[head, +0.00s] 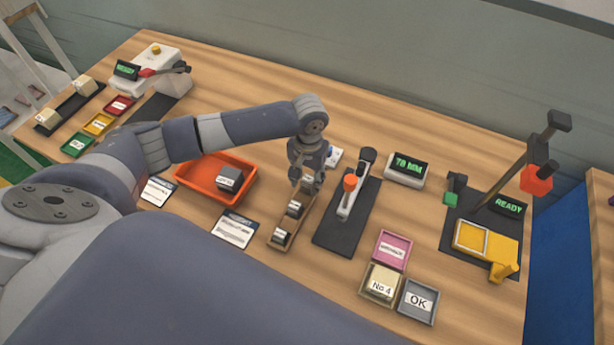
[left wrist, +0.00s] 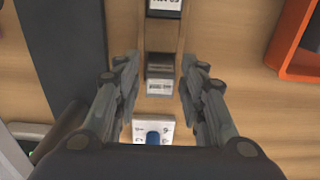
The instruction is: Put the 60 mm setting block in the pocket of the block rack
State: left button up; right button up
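The block rack (head: 268,240) is a narrow wooden strip in the middle of the table. Two metal blocks with white labels show in it, one near its middle (head: 294,208) and one at its near end (head: 281,237). My left gripper (head: 305,184) points down over the rack's far end. In the left wrist view it is open (left wrist: 160,75), its fingers apart on either side of a labelled metal block (left wrist: 160,67). Another dark block (head: 229,179) with a white label lies in the orange tray (head: 205,199). I cannot read which block is 60 mm. My right gripper is out of view.
Right of the rack is a dark mat (head: 332,238) with a red-topped clamp device (head: 349,185). A display (head: 406,168) stands beyond it. A small white item with a blue part (left wrist: 154,130) sits past the rack's far end. Pink, cream and grey bins (head: 418,302) stand near right.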

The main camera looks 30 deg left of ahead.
aim_at(308, 181)
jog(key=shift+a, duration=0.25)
pick_arm(q)
jog(key=shift+r, duration=0.1)
jog(key=shift+r, duration=0.3)
notch_tip(308, 181, up, 12)
jog(key=b, duration=0.2)
jog(key=shift+f, duration=0.2)
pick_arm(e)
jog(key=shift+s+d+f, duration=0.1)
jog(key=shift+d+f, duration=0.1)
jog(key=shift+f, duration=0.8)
pick_arm(q)
jog(key=shift+d, duration=0.1)
